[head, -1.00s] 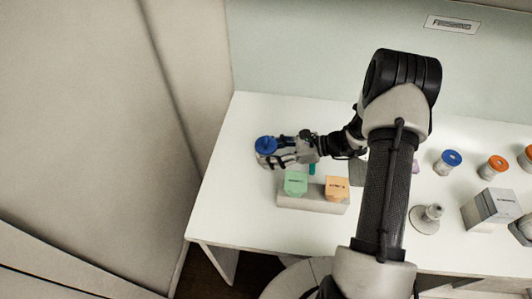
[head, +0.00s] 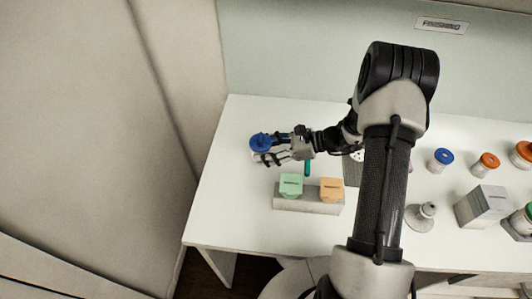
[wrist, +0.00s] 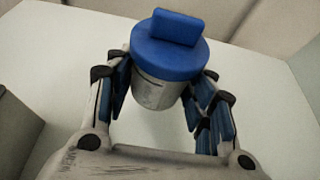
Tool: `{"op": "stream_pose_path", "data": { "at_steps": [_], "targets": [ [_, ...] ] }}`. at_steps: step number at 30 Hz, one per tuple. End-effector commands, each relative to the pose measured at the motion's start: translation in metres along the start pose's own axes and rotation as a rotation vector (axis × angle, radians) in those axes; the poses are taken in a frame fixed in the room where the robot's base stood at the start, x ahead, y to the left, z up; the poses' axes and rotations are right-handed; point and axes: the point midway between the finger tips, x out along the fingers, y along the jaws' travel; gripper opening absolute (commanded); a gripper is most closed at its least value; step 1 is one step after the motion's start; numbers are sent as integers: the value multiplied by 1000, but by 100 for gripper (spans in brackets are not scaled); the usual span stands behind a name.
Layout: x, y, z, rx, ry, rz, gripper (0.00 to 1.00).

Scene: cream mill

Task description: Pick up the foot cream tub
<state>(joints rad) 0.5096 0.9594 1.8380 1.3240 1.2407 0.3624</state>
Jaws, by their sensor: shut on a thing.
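A white tub with a blue lid (head: 260,145) is at the left of the white table in the head view. In the wrist view the same tub (wrist: 165,62) shows a raised bar on its lid, and its label is too small to read. My gripper (head: 268,153) reaches it from the right, with its fingers on either side. In the wrist view my gripper (wrist: 165,95) is shut on the tub's body, below the lid. Whether the tub's base touches the table is hidden.
Another blue-lidded tub (head: 440,161), an orange-lidded tub (head: 487,163) and a grey box (head: 484,205) are at right. The table's left end is clear.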

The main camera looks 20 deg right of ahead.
Motion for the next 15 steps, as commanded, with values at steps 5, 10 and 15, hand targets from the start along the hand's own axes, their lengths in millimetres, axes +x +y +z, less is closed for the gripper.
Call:
{"op": "stream_pose_path", "data": {
  "at_steps": [5, 10, 15],
  "targets": [
    [-20, -1, 47, -6, 0, -3, 16],
    [-39, -1, 95, -6, 0, -2, 16],
    [-54, 0, 131, -3, 0, -2, 16]
  ]
}}
